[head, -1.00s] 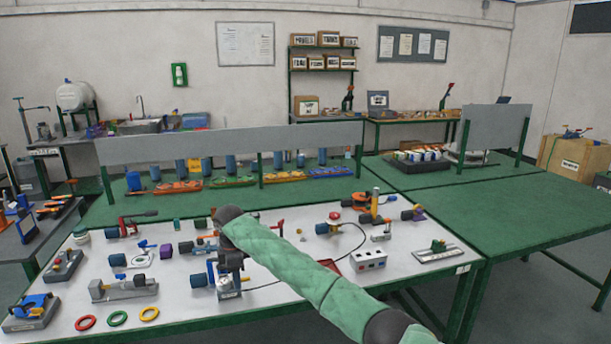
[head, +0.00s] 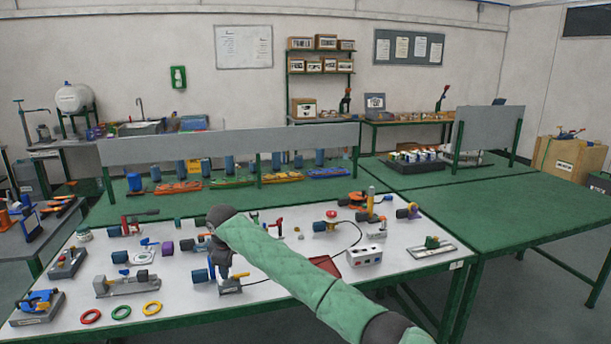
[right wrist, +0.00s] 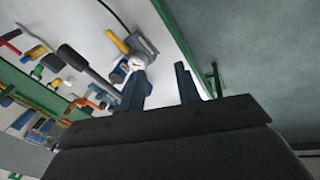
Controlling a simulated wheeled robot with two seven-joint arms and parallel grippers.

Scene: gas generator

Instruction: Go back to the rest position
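My right arm, in a green padded sleeve, comes in from the lower right of the head view. Its gripper (head: 222,262) hangs down over the middle of the white board of parts (head: 195,315). In the right wrist view my right gripper (right wrist: 160,78) has its two dark fingers well apart, with nothing held between them. A part with a blue and white end (right wrist: 134,64) shows behind the left finger. In the head view the right gripper hides some small parts beneath it, and I cannot tell its exact height. My left gripper is not in view.
Several valves and fittings crowd the board around the right gripper, with red (head: 90,317), green (head: 121,312) and yellow rings (head: 152,308) at its front edge. The green table (head: 480,210) at right is mostly clear.

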